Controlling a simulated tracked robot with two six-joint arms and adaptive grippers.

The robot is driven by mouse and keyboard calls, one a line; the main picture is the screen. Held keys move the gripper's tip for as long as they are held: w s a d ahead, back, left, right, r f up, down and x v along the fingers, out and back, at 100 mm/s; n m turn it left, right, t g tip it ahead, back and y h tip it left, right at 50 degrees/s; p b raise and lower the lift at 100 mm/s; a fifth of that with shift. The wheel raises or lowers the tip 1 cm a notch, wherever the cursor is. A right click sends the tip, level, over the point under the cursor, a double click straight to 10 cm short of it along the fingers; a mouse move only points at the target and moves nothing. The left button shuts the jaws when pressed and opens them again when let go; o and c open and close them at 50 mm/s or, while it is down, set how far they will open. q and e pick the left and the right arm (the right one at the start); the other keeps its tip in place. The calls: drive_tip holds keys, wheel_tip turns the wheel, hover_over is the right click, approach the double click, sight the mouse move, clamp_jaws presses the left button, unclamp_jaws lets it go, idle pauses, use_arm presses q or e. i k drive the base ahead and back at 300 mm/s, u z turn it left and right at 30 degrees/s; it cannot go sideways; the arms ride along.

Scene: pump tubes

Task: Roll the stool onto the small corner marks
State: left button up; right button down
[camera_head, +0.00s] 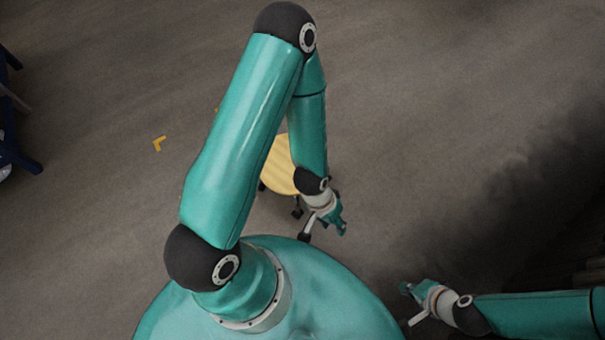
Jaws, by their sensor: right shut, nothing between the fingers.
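The stool has a round yellow seat (277,172) and dark casters, and stands on the floor near the middle of the view. My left arm hides much of it. One yellow corner mark (159,143) lies on the floor to the left of the stool. A sliver of another yellow mark (216,110) shows at the edge of my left arm. My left gripper (341,227) is just to the lower right of the seat; I cannot tell its opening or whether it touches the stool. My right gripper (405,288) is shut and empty, lower right, apart from the stool.
A dark blue frame (12,130) stands at the far left edge. Dark, shadowed structures (590,260) are at the right edge. The grey floor between the stool and the visible corner marks looks clear where my arm does not cover it.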

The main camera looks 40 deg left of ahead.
sight(277, 173)
drive_tip(key=z, duration=0.55)
drive_tip(key=i, duration=0.25)
drive_tip(key=u, duration=2.75)
drive_tip(key=i, duration=0.1)
drive_tip(key=u, duration=2.55)
drive_tip(key=i, duration=0.2)
drive_tip(key=z, duration=1.65)
drive_tip(key=i, duration=0.2)
drive_tip(key=z, duration=2.15)
